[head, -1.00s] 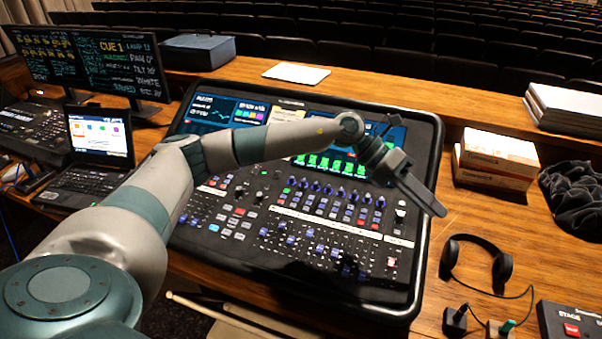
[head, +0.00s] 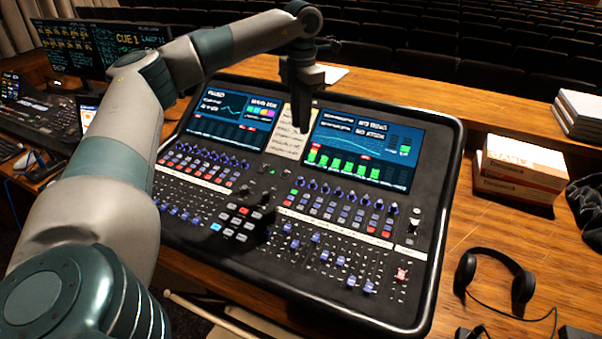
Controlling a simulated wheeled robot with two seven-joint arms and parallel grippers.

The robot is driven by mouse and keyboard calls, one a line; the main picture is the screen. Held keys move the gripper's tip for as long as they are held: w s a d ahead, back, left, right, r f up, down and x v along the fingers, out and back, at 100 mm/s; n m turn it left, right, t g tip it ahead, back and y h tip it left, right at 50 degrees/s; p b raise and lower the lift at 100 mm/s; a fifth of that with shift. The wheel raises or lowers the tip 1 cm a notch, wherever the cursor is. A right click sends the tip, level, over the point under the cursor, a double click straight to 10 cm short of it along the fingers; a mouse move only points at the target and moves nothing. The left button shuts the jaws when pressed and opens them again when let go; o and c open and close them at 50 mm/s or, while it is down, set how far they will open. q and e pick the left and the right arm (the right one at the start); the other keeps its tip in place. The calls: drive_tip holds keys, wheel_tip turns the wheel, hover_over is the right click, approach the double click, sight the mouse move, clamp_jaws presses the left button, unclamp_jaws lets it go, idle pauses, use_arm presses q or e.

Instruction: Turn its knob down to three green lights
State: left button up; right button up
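The mixing desk (head: 440,240) is a black console with two screens. A row of blue knobs (head: 338,191) runs below the right screen (head: 385,145), and another row of blue knobs (head: 205,154) sits below the left screen (head: 235,110). My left gripper (head: 303,128) points down in front of the paper strip (head: 285,140) between the screens, apart from both knob rows. Its fingers are seen nearly edge-on, so I cannot tell their opening. My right gripper is out of view.
Headphones (head: 523,285) lie on the wooden table right of the desk. White boxes (head: 522,165), a stack of white books (head: 580,115) and dark cloth (head: 590,210) are further right. Monitors (head: 125,45) stand at the back left. The wood between desk and boxes is clear.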

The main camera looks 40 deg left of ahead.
use_arm(q)
drive_tip(key=shift+f, duration=0.15)
drive_tip(key=p, duration=0.5)
approach(300, 177)
wheel_tip(300, 177, down, 7)
drive_tip(key=shift+s+r, duration=0.1)
drive_tip(key=shift+f, duration=0.75)
clamp_jaws()
